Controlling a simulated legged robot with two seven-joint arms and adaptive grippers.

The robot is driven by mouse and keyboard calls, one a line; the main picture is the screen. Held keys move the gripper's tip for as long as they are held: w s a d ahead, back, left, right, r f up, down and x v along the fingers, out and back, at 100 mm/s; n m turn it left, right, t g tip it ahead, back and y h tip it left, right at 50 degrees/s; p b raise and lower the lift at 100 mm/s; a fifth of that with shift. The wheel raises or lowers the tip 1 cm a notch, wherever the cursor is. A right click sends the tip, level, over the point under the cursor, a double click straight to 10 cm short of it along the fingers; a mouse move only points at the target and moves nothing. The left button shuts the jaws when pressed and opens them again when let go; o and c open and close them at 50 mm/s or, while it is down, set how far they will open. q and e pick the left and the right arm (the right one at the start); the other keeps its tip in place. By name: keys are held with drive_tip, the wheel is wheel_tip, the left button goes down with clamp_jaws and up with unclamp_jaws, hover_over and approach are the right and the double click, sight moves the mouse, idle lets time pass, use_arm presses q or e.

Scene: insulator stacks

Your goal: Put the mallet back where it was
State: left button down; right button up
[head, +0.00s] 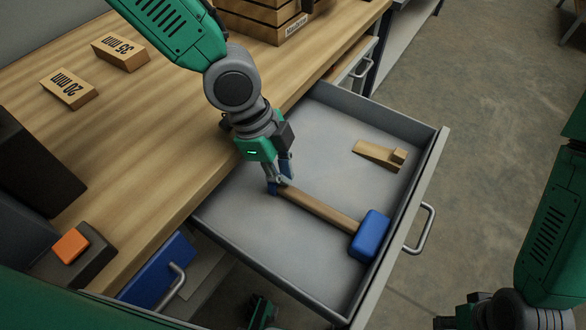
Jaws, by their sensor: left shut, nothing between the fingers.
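The mallet has a blue head (370,236) and a wooden handle (322,209). It lies in the open grey drawer (322,134), with its head near the drawer's front and its handle pointing back toward the workbench. My left gripper (279,187) is shut and empty at the handle's free end, very close to it; I cannot tell whether it touches.
A wooden wedge (380,154) lies in the drawer behind the mallet. The wooden bench top (150,130) holds two labelled blocks, 35 mm (120,52) and 20 mm (69,88), and a wooden crate (262,20). A blue drawer (158,268) is below the bench.

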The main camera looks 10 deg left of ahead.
use_arm(q)
drive_tip(key=shift+w+d+f, duration=0.1)
drive_tip(key=shift+w+d, duration=0.05)
drive_tip(key=shift+d, duration=0.3)
drive_tip(key=shift+w+d+f, duration=0.1)
drive_tip(key=shift+d, duration=0.35)
drive_tip(key=shift+a+r, duration=0.1)
drive_tip(key=shift+a, duration=0.3)
drive_tip(key=a+p, duration=0.2)
drive_tip(key=shift+a+r, duration=0.1)
drive_tip(key=shift+a, duration=0.4)
drive_tip(key=shift+d, duration=0.4)
drive_tip(key=shift+w+d, duration=0.1)
drive_tip(key=shift+d, duration=0.1)
drive_tip(key=v, duration=1.1)
drive_tip(key=shift+r, duration=0.35)
use_arm(e)
drive_tip(key=shift+d+r, duration=0.7)
drive_tip(key=shift+d, duration=0.25)
